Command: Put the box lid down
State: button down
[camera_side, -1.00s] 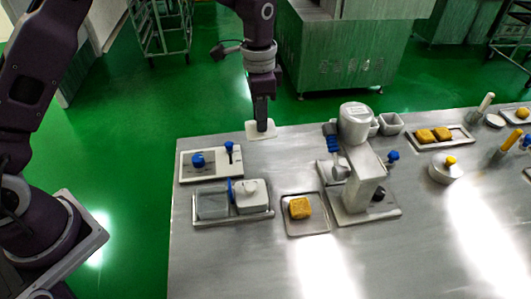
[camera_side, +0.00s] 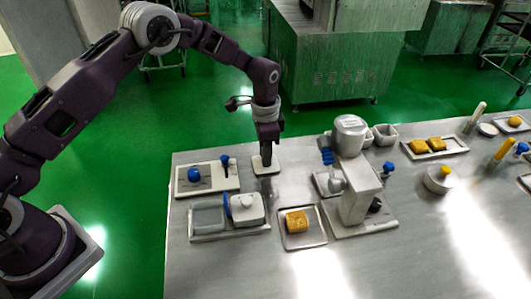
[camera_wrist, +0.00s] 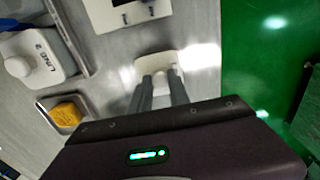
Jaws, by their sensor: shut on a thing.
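The box lid (camera_side: 259,169) is a pale, flat, rounded plate under my gripper (camera_side: 267,160), near the table's far left edge. My gripper is shut on the lid's middle; its fingers hide the grip point. In the wrist view the lid (camera_wrist: 160,61) shows beyond my fingertips (camera_wrist: 160,78). I cannot tell whether the lid touches the table or is just above it. An open grey box (camera_side: 208,216) stands at the front left, beside a box with its white knobbed lid on (camera_side: 247,207), marked LINE 2 in the wrist view (camera_wrist: 38,57).
A control panel (camera_side: 222,184) with a blue knob is just left of the lid. A tray (camera_side: 300,241) with a yellow-brown piece (camera_side: 297,221) lies nearer the front. The white encrusting machine (camera_side: 355,200) stands to the right. Bare table (camera_side: 280,193) lies in front of the lid.

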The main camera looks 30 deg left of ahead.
jog(key=shift+f, duration=0.1)
jog(key=c, duration=1.2)
grip_release()
jog(key=shift+c, duration=0.2)
jog(key=s+a+r+n+t, duration=0.1)
jog(key=s+r, duration=0.1)
jog(key=r, duration=0.9)
jog(key=s+a+r+n, duration=0.1)
jog(key=s+r, duration=0.1)
jog(key=r, duration=0.8)
jog(key=s+a+r+n+t, duration=0.2)
jog(key=s+a+r, duration=0.1)
jog(key=s+r, duration=0.7)
jog(key=s+a+f+n+t, duration=0.1)
jog(key=s+n, duration=0.1)
jog(key=s, duration=0.8)
jog(key=s+a+f+n+t, duration=0.1)
jog(key=s+n, duration=0.2)
jog(key=s, duration=0.8)
jog(key=shift+a+f+t, duration=0.2)
jog(key=shift+f+t, duration=0.1)
jog(key=shift+f, duration=0.1)
